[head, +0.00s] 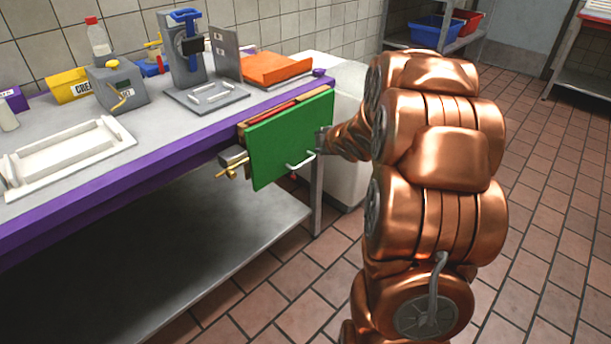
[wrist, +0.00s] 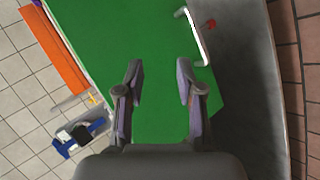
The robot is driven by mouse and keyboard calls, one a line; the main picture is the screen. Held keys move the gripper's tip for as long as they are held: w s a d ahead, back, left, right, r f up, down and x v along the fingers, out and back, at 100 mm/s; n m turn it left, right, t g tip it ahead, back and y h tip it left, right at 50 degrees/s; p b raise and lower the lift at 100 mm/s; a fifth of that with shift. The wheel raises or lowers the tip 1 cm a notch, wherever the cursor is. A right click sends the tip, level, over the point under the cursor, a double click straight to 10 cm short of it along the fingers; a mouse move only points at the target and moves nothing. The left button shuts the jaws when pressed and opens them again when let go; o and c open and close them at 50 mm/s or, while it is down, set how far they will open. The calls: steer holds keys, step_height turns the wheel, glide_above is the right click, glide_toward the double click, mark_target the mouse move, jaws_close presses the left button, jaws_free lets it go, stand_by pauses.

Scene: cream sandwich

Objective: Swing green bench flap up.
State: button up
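The green bench flap (head: 290,140) hangs tilted at the front edge of the bench in the head view. Its face fills much of the wrist view (wrist: 130,45). A white handle (head: 300,162) is fixed near its lower right edge; it also shows in the wrist view (wrist: 195,38). My gripper (head: 322,140) is at the flap's right side, mostly hidden by my copper arm in the head view. In the wrist view my gripper (wrist: 160,82) has its fingers apart, with only green surface seen between them. Whether the fingers touch the flap cannot be told.
The bench (head: 150,130) carries a white tray (head: 65,158), a grey box (head: 118,88), a press with a blue handle (head: 185,50) and an orange board (head: 275,70). A brass latch (head: 232,170) juts out left of the flap. A lower shelf (head: 200,240) lies beneath. Tiled floor is open at right.

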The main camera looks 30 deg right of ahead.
mark_target(305, 162)
step_height(305, 162, down, 11)
steer(key=w+d+n+t+y+b, duration=0.1)
steer(key=w+n+t+y+b, duration=0.1)
steer(key=n+t+y+b, duration=0.35)
steer(key=shift+n+g+y, duration=0.25)
steer(key=shift+n+g, duration=0.4)
steer(key=shift+n, duration=0.2)
steer(key=shift+b+x, duration=0.95)
steer(key=shift+x, duration=2.15)
steer(key=shift+f, duration=0.1)
jaws_close()
